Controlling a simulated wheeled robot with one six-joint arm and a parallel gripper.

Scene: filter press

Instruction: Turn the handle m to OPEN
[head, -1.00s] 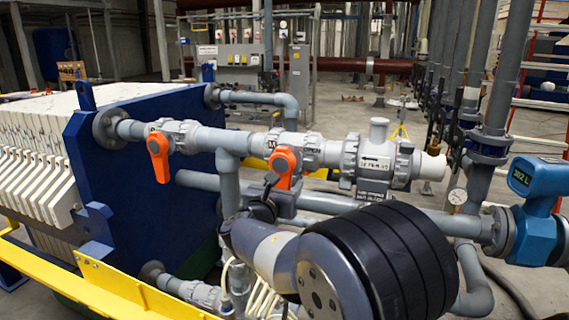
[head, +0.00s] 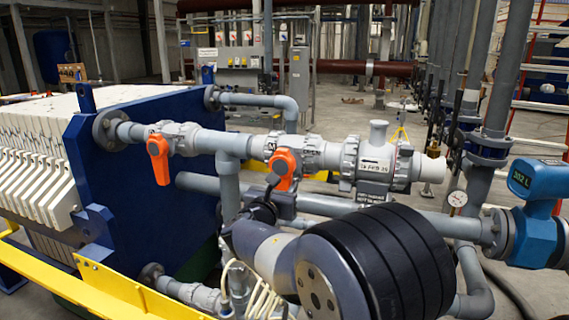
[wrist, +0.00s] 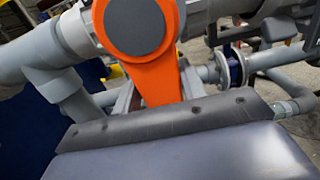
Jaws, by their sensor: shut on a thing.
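Handle m (head: 284,165) is the orange lever on the grey valve right of the M mark, in the middle of the head view. It hangs downward with a slight tilt. In the wrist view the orange handle (wrist: 155,55) fills the upper middle, with its round grey hub at the top. My gripper (head: 272,196) is at the lower end of the lever and shut on it; it also shows in the wrist view (wrist: 160,115). The dark gripper edge hides the lever's tip.
A second orange handle (head: 158,158) hangs down on the valve to the left. A grey pipe (head: 330,205) runs behind my gripper. A blue meter (head: 535,180) stands at right, and a blue press plate (head: 140,190) at left. A yellow rail (head: 120,290) crosses the lower left.

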